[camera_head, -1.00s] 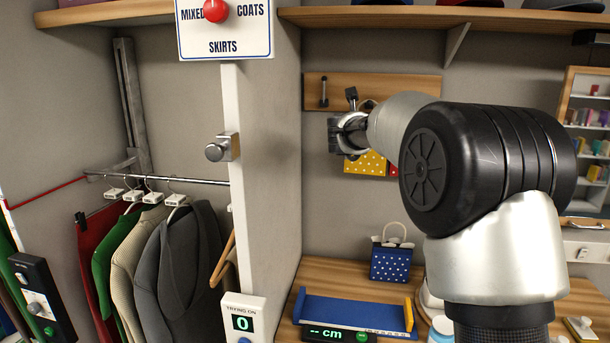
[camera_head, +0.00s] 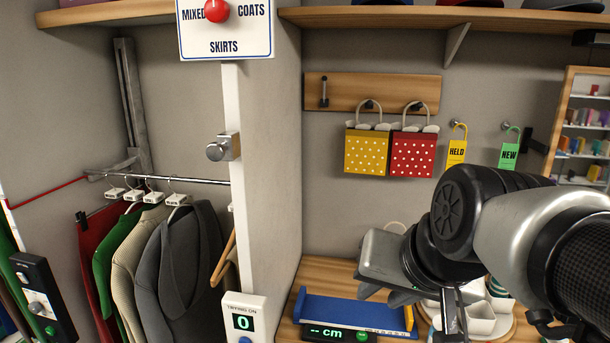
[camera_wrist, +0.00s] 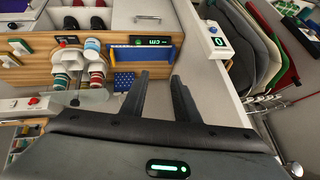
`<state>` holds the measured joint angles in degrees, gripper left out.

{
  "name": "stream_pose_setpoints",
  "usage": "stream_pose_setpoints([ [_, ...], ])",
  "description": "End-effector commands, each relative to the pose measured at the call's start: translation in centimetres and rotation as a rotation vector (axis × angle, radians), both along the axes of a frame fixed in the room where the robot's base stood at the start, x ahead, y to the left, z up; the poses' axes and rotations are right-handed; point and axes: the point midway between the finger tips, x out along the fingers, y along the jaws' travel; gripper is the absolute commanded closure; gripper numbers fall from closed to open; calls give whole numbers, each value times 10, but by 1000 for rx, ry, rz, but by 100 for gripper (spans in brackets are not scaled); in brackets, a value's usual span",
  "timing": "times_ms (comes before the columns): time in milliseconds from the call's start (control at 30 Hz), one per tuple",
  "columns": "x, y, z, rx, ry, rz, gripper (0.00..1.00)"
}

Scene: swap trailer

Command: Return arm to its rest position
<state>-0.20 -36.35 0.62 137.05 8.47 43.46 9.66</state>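My arm (camera_head: 540,230) is folded at the right of the head view, in front of the counter. My gripper (camera_head: 383,292) hangs low over the counter, beside the blue measuring tray. In the wrist view, the two dark fingers of my gripper (camera_wrist: 161,76) stand apart with nothing held between them. A yellow dotted bag (camera_head: 366,155) and a red dotted bag (camera_head: 413,157) hang on the wall rail, clear of my arm. The blue dotted bag (camera_wrist: 123,82) shows beside the fingers in the wrist view; my gripper mostly hides it in the head view.
The blue tray (camera_head: 350,311) with its cm display lies on the wooden counter. White bowls (camera_head: 480,318) stand near my arm. A white partition (camera_head: 262,200) separates the hanging coats (camera_head: 170,260). HELD (camera_head: 456,153) and NEW (camera_head: 508,156) tags hang on the wall.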

Motion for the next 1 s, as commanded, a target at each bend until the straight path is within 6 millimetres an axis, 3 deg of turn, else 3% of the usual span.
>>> stream_pose_setpoints([
  [33,-20,-9,-12,-68,32,46,72],
  [100,-41,-18,-26,-144,73,103,72],
  [233,-61,-29,-39,-217,117,159,72],
  [1000,-63,-30,-40,-227,124,168,72],
])
